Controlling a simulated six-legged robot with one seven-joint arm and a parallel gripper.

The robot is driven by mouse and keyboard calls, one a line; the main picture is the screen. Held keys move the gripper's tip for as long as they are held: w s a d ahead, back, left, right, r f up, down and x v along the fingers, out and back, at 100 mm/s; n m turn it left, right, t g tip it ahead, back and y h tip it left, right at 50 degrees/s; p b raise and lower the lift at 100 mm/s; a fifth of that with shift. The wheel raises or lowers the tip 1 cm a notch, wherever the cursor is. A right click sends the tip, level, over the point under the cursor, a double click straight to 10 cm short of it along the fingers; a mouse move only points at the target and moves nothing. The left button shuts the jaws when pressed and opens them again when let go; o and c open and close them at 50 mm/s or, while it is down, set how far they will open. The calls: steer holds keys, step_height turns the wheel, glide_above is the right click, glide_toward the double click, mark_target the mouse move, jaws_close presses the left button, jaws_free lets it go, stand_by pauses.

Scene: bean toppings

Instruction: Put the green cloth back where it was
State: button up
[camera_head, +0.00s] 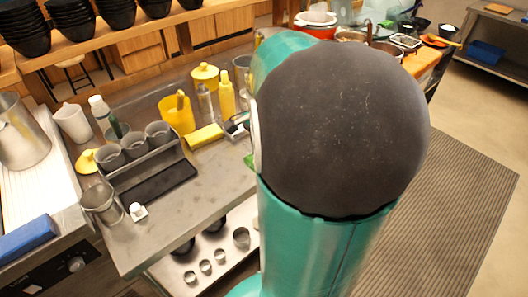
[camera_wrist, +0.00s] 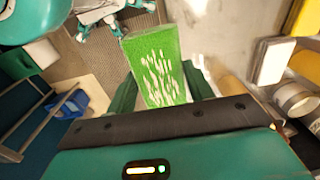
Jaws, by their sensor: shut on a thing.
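The green cloth (camera_wrist: 152,42), with a patch of white marks, stands out between the fingers of my gripper (camera_wrist: 160,92) in the wrist view. My gripper is shut on its near end, and the cloth is held off any surface, as far as I can see. In the head view my arm hides the gripper and most of the cloth; only a small green edge (camera_head: 249,160) shows left of the arm, above the counter (camera_head: 215,190).
On the counter, a yellow folded cloth (camera_head: 204,136), a yellow jug (camera_head: 178,114), a yellow bottle (camera_head: 227,93) and a rack of grey cups (camera_head: 135,162) stand left of my arm. A blue cloth (camera_head: 27,238) lies far left. Bare counter shows in front of the yellow cloth.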

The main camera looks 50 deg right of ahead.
steer(key=w+d+f, duration=0.7)
steer(key=w+f, duration=0.1)
steer(key=shift+w+d+f, duration=0.3)
steer(key=shift+w+d, duration=0.05)
steer(key=shift+d, duration=0.05)
steer(key=f, duration=0.2)
steer(key=shift+w+d+f, duration=0.15)
steer(key=shift+w+f, duration=0.1)
steer(key=shift+f, duration=0.6)
steer(key=shift+f, duration=0.1)
steer(key=o, duration=1.1)
steer(key=shift+c, duration=0.2)
step_height(320, 180, up, 12)
steer(key=shift+r, duration=0.2)
